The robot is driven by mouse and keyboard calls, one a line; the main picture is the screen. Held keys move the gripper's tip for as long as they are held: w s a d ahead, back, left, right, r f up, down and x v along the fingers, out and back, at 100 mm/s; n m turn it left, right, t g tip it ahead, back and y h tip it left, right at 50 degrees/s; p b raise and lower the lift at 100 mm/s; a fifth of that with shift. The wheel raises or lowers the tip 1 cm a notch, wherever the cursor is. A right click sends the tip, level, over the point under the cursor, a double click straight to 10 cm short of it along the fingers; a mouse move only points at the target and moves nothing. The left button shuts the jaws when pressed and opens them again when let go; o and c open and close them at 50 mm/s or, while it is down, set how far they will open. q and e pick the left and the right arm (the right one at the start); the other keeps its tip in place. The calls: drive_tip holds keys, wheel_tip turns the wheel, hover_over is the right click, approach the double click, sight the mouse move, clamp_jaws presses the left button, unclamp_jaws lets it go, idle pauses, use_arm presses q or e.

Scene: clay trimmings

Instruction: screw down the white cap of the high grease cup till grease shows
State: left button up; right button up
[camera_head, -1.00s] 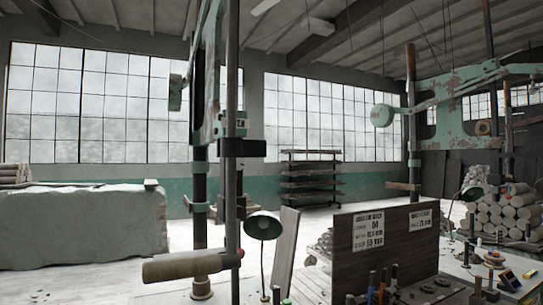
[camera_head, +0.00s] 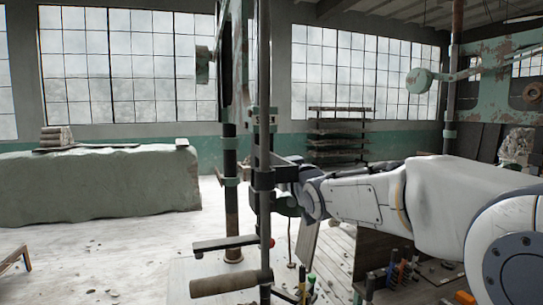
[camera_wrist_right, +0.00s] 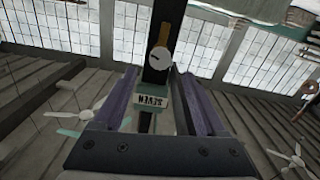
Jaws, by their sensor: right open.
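In the right wrist view a small grease cup stands on a dark column. Its pale round cap (camera_wrist_right: 159,57) has a short dark mark, and brass-coloured metal (camera_wrist_right: 161,34) shows beside it. I see no grease on it. My right gripper (camera_wrist_right: 154,72) is open, with purple-lined fingers on either side of the column's line. The cap shows between and just beyond the fingertips; I cannot tell the exact gap. In the head view my right gripper (camera_head: 282,171) is at the machine column, partly hidden. I cannot make out the cup there. My left gripper is not in view.
A label reading SEVEN (camera_wrist_right: 153,100) shows upside down between the fingers. A wooden roller handle (camera_head: 230,284) and a dark flat bar (camera_head: 225,243) stick out low on the machine. A covered block (camera_head: 95,185) stands at left, with open floor before it.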

sight(273, 162)
drive_tip(key=p+x, duration=0.2)
drive_tip(key=x, duration=0.2)
drive_tip(key=shift+w+a+r, duration=0.1)
drive_tip(key=shift+w+r, duration=0.05)
drive_tip(key=shift+w+a+f+p, duration=0.2)
drive_tip(key=shift+w+a+p, duration=0.1)
drive_tip(key=shift+w, duration=0.35)
clamp_jaws()
